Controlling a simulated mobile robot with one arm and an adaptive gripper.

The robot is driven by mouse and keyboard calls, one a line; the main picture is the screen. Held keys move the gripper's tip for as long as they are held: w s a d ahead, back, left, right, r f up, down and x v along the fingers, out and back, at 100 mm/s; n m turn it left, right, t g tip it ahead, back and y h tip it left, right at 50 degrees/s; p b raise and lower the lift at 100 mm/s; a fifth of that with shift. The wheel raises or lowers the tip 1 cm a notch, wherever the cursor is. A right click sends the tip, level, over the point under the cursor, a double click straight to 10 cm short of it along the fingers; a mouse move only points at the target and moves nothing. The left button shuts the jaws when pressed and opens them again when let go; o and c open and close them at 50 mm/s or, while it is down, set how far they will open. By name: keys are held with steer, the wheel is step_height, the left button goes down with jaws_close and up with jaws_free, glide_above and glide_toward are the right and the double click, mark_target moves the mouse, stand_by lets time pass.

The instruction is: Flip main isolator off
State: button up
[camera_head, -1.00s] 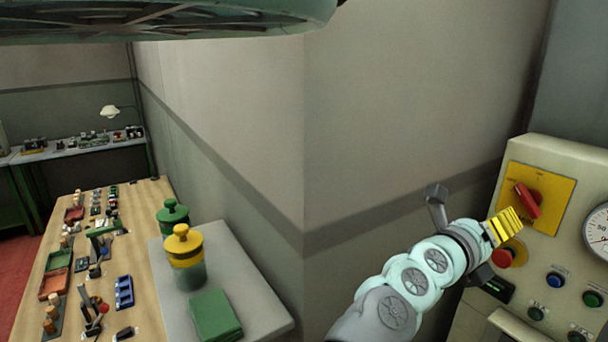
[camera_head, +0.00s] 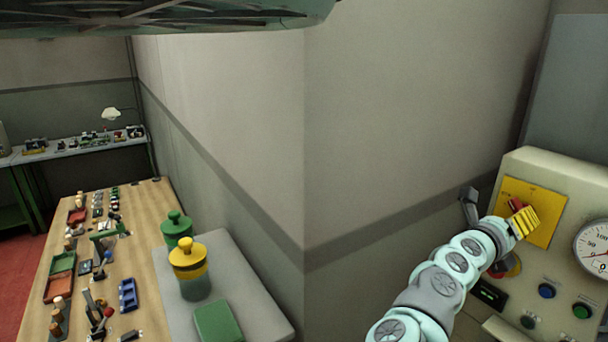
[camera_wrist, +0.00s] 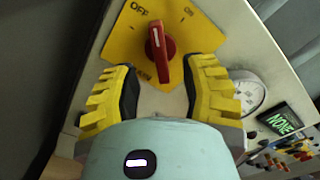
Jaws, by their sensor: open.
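The main isolator is a red rotary handle (camera_head: 517,204) on a yellow plate (camera_head: 546,202) at the upper left of the cream control panel. In the wrist view the red handle (camera_wrist: 160,42) stands upright in the picture, between the OFF label at its upper left and the ON label at its upper right. My gripper (camera_head: 525,222) is in front of the plate and hides part of the handle. In the wrist view my gripper (camera_wrist: 163,70) is open, its yellow fingers on either side of the handle's lower end, with gaps between. I see no contact.
A red button (camera_head: 508,268) sits below the plate, partly behind my arm. A dial gauge (camera_head: 594,250), a blue button (camera_head: 547,291) and a green button (camera_head: 582,311) are nearby. A grey wall (camera_head: 400,130) stands left of the panel; a workbench (camera_head: 150,200) is farther left.

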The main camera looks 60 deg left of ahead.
steer(key=shift+w+d+p, duration=0.1)
steer(key=shift+w+p, duration=1.6)
steer(key=shift+w, duration=0.5)
steer(key=shift+o, duration=0.3)
jaws_close()
